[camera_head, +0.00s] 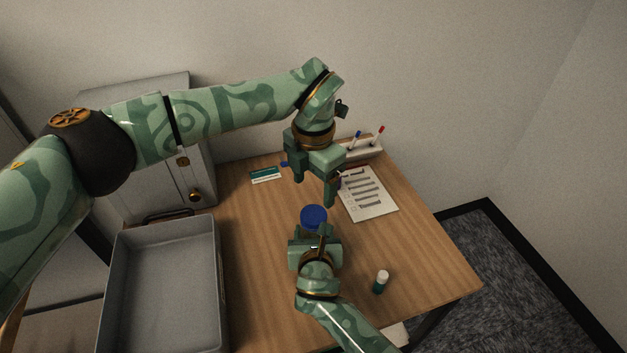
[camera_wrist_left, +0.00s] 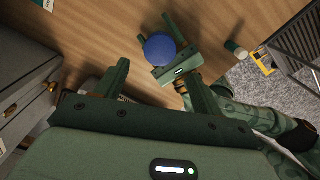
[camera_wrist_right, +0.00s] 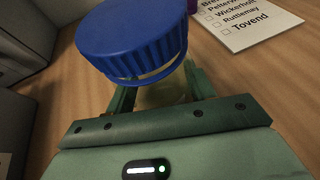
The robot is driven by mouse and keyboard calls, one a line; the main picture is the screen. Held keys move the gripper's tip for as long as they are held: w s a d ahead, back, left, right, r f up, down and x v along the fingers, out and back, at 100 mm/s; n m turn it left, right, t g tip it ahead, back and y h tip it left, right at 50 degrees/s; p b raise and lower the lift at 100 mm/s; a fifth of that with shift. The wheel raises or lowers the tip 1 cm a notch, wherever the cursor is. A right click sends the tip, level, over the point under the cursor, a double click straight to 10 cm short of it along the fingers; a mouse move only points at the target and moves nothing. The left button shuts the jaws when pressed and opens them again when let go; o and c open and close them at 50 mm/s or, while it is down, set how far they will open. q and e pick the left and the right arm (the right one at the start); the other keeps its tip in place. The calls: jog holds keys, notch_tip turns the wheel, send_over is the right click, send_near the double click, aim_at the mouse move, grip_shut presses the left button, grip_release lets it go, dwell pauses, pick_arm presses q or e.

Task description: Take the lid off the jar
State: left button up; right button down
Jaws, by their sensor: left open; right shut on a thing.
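The jar has a ribbed blue lid (camera_head: 313,215), which also shows in the right wrist view (camera_wrist_right: 130,35). The lid sits on top of the pale, see-through jar (camera_wrist_right: 165,93). My right gripper (camera_wrist_right: 160,92) is shut around the jar's body, just below the lid. In the head view the right gripper (camera_head: 315,236) hides most of the jar. My left gripper (camera_head: 312,190) is open and empty, fingers pointing down, above and behind the jar. In the left wrist view the lid (camera_wrist_left: 160,48) lies ahead of the left fingers, apart from them.
A grey tray (camera_head: 214,285) stands at the left of the wooden desk, before a grey cabinet (camera_head: 150,185). A printed sheet (camera_head: 368,194) and a pen holder (camera_head: 362,152) lie at the back right. A small white-capped bottle (camera_head: 381,281) stands front right. A card (camera_head: 265,175) lies back left.

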aim_at(314, 214)
pick_arm(q)
notch_tip(314, 214, down, 8)
jog(key=c, duration=1)
jog(key=n, duration=0.5)
jog(key=shift+n, duration=0.4)
jog(key=shift+r, duration=0.3)
jog(key=shift+r, duration=0.85)
jog(key=shift+r, duration=2.05)
pick_arm(e)
jog(key=shift+c, duration=2.3)
grip_release()
